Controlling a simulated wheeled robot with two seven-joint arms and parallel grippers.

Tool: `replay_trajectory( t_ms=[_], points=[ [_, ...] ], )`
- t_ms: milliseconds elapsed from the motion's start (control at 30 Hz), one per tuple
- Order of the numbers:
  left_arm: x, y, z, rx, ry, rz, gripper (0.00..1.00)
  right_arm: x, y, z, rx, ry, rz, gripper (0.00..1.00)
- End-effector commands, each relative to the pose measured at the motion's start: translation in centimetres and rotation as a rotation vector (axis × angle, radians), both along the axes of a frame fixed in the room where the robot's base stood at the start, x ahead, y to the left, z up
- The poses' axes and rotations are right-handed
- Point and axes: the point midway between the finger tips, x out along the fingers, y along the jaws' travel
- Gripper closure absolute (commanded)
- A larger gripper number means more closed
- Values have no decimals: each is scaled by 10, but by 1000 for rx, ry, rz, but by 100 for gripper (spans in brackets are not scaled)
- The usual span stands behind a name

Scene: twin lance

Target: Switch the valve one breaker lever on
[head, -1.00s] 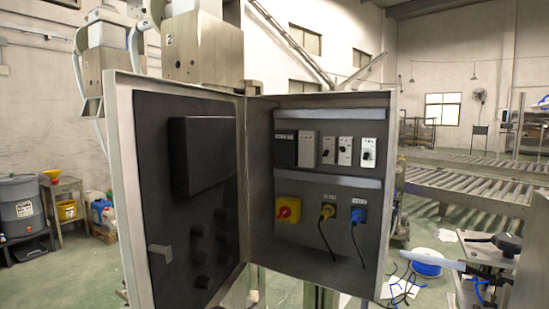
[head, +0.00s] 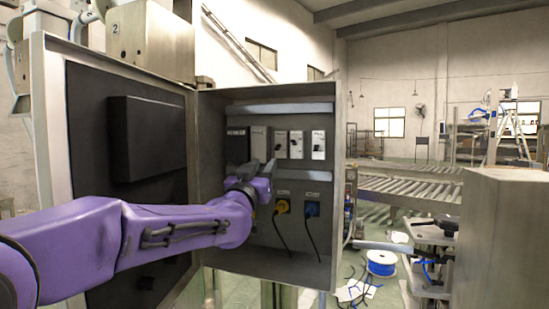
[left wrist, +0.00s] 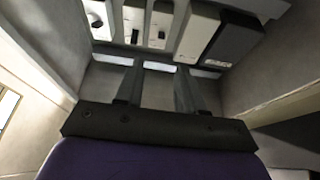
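In the head view a row of breakers sits on the upper rail inside the open cabinet (head: 210,115). My left gripper (head: 256,169) is just below the black and grey units. In the left wrist view its two fingers (left wrist: 160,67) are apart and empty, below the narrow breakers (left wrist: 160,22). My right gripper is not in view.
Below the breakers are a yellow plug (head: 282,206) and a blue plug (head: 312,209) with hanging cables. My arm hides the lower left. The cabinet door (head: 120,200) stands open at left. A grey metal block (head: 508,240) stands at right.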

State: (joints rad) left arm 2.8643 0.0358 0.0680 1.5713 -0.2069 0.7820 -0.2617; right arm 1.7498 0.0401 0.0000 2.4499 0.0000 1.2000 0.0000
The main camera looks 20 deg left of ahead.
Motion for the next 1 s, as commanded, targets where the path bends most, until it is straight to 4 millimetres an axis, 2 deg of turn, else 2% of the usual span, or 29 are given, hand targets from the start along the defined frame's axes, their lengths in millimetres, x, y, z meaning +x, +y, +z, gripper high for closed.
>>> replay_trajectory(
  t_ms=[33,200,400,533,800,867,900,933,1000],
  points=[
    [9,0,7,-1,3,0,62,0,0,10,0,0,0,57],
    [46,-2,23,-3,3,0,62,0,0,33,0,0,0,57],
    [79,-3,35,-4,4,-1,62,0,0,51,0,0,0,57],
    [87,-3,35,-4,5,-1,62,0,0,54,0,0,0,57],
    [89,-3,34,-4,4,-1,62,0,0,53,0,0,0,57],
    [89,-3,34,-4,4,-1,81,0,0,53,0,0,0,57],
    [89,-3,34,-4,4,-1,94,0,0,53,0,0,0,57],
    [89,-3,34,-4,4,-1,100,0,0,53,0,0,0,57],
    [89,-3,34,-4,4,-1,100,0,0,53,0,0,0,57]
  ],
)
